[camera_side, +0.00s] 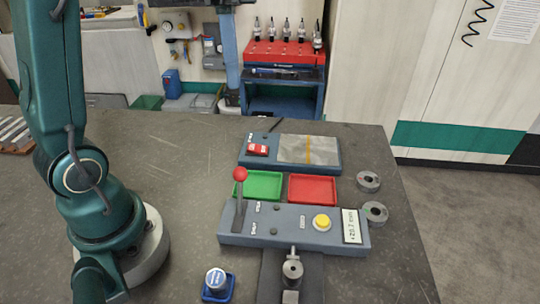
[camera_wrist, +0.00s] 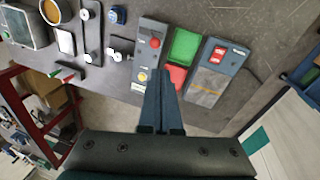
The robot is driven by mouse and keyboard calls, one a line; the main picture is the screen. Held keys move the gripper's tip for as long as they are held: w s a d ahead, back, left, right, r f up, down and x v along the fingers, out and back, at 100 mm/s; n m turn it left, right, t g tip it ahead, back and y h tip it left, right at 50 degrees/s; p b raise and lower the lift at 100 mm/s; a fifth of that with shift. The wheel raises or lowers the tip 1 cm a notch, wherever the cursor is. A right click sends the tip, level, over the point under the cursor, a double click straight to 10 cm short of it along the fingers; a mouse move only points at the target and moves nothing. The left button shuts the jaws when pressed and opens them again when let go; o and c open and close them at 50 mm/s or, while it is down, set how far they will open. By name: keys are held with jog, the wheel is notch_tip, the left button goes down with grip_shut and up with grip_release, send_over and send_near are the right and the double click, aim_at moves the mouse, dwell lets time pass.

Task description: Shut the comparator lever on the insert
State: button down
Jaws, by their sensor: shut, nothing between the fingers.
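The comparator (camera_side: 285,228) is a blue-grey box with a yellow button and a small display. Its lever (camera_side: 238,212), topped by a red ball (camera_side: 240,174), stands nearly upright at the box's left end. A grey metal cylinder (camera_side: 292,270), seemingly the insert, is below the spindle at the front; I cannot tell whether they touch. In the wrist view the red ball (camera_wrist: 155,43) lies beyond my gripper (camera_wrist: 160,76), whose fingers are shut together and empty. They hide part of the comparator. My gripper is outside the side view.
Behind the comparator lie a green tray (camera_side: 258,184) and a red tray (camera_side: 313,189), both empty. A blue unit (camera_side: 326,163) with a grey plate and red switch is farther back. Two metal rings (camera_side: 368,181) sit at right. A blue holder (camera_side: 218,289) stands at front left.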

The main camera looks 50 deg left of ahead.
jog(key=w+a+f+n+g+h, duration=0.1)
jog(key=w+a+f+g, duration=0.1)
jog(key=w+a+f, duration=0.2)
notch_tip(320, 180, down, 2)
jog(key=shift+w+a+f+h, duration=0.1)
jog(key=shift+w+a+h, duration=0.25)
jog(key=shift+a, duration=0.55)
jog(key=shift+s, duration=0.1)
send_near(240, 194)
jog(key=shift+w+a+f, duration=0.15)
jog(key=shift+f, duration=0.5)
jog(key=shift+w+a+f, duration=0.15)
jog(key=shift+f, duration=0.55)
jog(key=shift+w+a+f, duration=0.1)
jog(key=shift+w+f, duration=0.05)
jog(key=shift+f, duration=0.5)
